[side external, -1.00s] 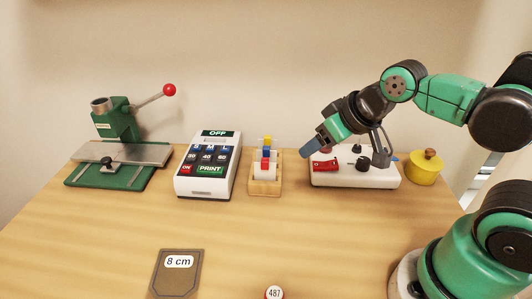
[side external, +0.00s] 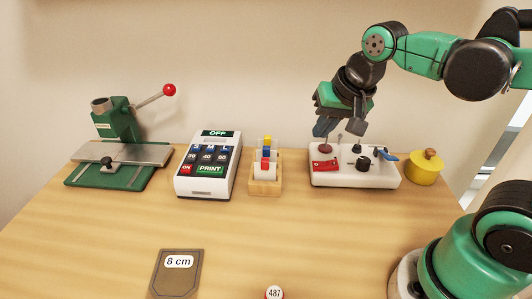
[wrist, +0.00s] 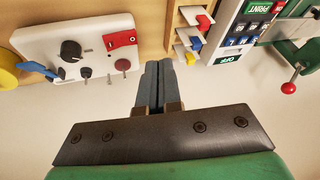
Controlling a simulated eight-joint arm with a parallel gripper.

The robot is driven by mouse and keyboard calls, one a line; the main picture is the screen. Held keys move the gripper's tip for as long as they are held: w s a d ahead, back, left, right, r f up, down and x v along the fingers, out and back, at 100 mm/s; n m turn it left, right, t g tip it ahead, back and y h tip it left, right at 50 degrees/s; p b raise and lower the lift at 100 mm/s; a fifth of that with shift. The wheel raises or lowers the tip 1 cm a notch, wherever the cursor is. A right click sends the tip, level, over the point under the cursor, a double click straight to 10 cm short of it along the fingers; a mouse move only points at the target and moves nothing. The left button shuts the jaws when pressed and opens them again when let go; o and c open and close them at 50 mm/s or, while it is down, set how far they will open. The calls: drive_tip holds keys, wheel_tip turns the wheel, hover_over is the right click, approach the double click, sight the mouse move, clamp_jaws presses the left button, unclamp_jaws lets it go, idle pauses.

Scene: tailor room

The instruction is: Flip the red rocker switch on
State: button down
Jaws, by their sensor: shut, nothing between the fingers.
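The red rocker switch (side external: 325,165) sits at the front left of a white control box (side external: 342,180) on the table. In the wrist view the red rocker (wrist: 120,40) is on the box (wrist: 100,72), left of my fingers. Which way it is tipped is too small to tell. My gripper (side external: 322,130) is above the back left of the box, with its fingers pointing down, apart from the rocker. In the wrist view its fingers (wrist: 158,66) are together with nothing between them.
The box also carries a dark red button (side external: 326,148), a black knob (side external: 363,163), toggles and a blue lever (side external: 386,155). A yellow pot (side external: 424,170) stands right; a wooden holder (side external: 265,187), label printer (side external: 206,188) and green press (side external: 112,178) stand left. The front table is mostly clear.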

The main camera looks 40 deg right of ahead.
sight(336, 163)
drive_tip(key=w+d+r+m+g, duration=0.1)
drive_tip(key=d+r+m+g, duration=0.1)
drive_tip(key=m, duration=0.8)
drive_tip(key=w+d+r+m+g, duration=0.1)
drive_tip(key=d+m+g, duration=0.3)
drive_tip(key=m, duration=0.6)
drive_tip(key=shift+w+r+h, duration=0.3)
drive_tip(key=shift+w+r, duration=0.05)
drive_tip(key=shift+r, duration=0.05)
drive_tip(key=f, duration=0.4)
drive_tip(key=s+d+f, duration=0.1)
drive_tip(key=f, duration=0.8)
drive_tip(key=shift+s+d+f, duration=0.25)
drive_tip(key=shift+s+f, duration=0.05)
drive_tip(key=shift+f, duration=0.1)
